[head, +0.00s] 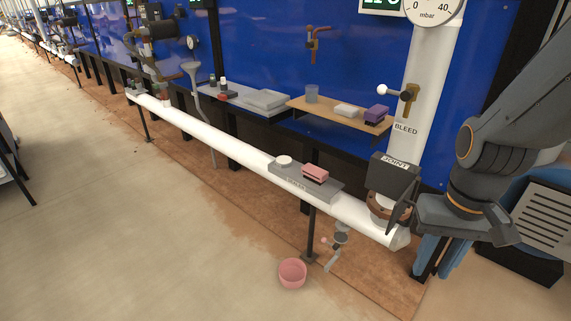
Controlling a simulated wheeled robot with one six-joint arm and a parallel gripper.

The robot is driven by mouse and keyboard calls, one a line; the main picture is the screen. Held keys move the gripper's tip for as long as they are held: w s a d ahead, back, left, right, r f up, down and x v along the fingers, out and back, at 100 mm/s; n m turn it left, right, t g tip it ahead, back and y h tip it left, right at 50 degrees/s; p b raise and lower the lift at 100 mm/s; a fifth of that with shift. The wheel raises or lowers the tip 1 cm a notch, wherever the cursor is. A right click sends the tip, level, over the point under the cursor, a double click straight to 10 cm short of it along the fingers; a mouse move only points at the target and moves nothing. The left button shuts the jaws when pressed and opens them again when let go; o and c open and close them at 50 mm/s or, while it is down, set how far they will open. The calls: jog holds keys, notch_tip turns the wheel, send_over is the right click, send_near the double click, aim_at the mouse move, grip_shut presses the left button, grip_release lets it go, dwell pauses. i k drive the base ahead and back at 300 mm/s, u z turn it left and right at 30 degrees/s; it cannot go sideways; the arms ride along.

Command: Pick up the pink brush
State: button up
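The pink brush (315,172) has a pink back and dark bristles underneath. It lies bristles down on a grey tray (332,188) on top of the white pipe. My gripper (452,228) is at the right, near the pipe's right end, well to the right of the brush and apart from it. Its fingers look spread, with nothing seen between them.
A round white piece (284,160) lies beside the brush. A wooden shelf (335,112) behind holds a purple brush (377,113), a white block and a cup. A dark box labelled JOINT (393,165) stands between tray and gripper. A pink bowl (292,273) sits on the floor.

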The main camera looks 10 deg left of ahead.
aim_at(315, 174)
jog(key=u, duration=0.75)
jog(key=i, duration=0.65)
jog(key=u, duration=0.45)
jog(key=i, duration=0.8)
jog(key=z, duration=0.45)
